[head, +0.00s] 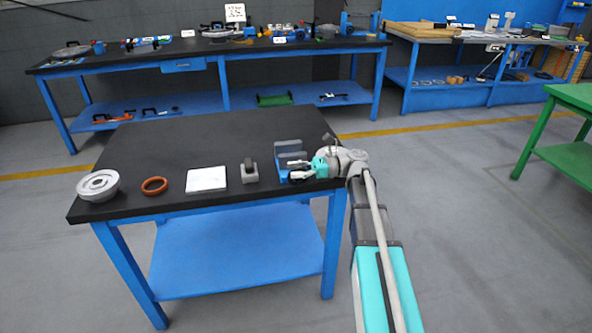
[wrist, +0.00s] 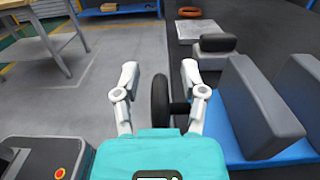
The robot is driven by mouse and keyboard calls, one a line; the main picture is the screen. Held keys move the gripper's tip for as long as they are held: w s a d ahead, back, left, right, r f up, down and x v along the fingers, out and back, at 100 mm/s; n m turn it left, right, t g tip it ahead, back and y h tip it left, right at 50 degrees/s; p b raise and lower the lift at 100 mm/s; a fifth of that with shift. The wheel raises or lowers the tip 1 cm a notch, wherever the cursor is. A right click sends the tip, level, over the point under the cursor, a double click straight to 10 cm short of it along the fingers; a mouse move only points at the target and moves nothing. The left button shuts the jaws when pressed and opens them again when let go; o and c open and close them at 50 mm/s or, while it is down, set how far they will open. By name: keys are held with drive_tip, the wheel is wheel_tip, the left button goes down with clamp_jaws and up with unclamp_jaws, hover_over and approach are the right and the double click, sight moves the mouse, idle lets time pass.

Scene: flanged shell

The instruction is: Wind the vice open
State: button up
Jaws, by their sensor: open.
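The vice (head: 291,150) stands at the right end of the black table, with a blue base and two grey jaws. In the wrist view its grey jaws (wrist: 262,110) are at the right, with a gap between them. Its black handwheel (wrist: 160,98) shows nearly edge-on, with a short dark shaft on its right side. My gripper (wrist: 160,76) is open, with one finger on each side of the wheel. Whether either finger touches it I cannot tell. In the head view my gripper (head: 297,170) is at the vice's near right side and hides part of it.
Left of the vice on the table (head: 140,150) are a grey block with a black top (head: 249,174), a pale plate (head: 206,180), an orange ring (head: 154,186) and a round flanged shell (head: 98,185). The table's back half is clear.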

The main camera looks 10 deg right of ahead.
drive_tip(key=shift+a+r+h+p, duration=0.15)
drive_tip(key=shift+h+p, duration=0.45)
drive_tip(key=shift+p, duration=0.35)
